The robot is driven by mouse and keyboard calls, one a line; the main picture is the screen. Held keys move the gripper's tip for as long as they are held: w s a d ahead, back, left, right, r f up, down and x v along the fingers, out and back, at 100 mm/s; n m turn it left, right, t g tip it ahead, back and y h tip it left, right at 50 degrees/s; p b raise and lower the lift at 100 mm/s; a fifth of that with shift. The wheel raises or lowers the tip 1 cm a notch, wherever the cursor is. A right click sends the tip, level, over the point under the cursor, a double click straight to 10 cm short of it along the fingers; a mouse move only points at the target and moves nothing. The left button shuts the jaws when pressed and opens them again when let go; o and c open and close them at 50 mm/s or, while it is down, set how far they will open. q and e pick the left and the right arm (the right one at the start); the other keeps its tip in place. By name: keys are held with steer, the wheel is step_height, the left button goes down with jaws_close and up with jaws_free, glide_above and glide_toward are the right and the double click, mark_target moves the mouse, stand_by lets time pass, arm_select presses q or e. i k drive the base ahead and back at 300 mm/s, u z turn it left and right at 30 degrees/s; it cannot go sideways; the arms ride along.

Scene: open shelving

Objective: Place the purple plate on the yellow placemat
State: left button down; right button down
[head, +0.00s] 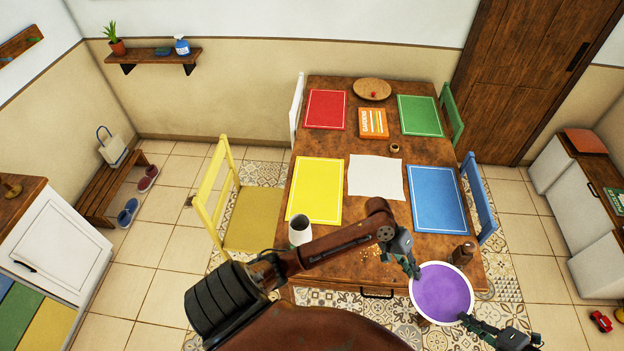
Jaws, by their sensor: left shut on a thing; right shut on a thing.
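The purple plate (442,291) has a white rim and is at the lower right, in front of the table's near right corner. My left gripper (415,271) is shut on its upper left rim. My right gripper (468,319) is shut on its lower right rim. The yellow placemat (315,190) lies flat on the near left part of the wooden table, with nothing on it. My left arm crosses in front of the table's near edge.
A white mug (299,231) stands just below the yellow placemat, close to my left arm. A brown shaker (463,253) stands near the plate. A white paper (376,177) and a blue placemat (437,198) lie right of the yellow one. Crumbs (372,252) lie near the front edge.

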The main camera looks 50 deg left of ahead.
mark_target(315, 202)
steer(key=u, duration=0.55)
steer(key=i, duration=0.65)
steer(key=u, duration=1.1)
steer(key=i, duration=0.45)
steer(key=u, duration=0.25)
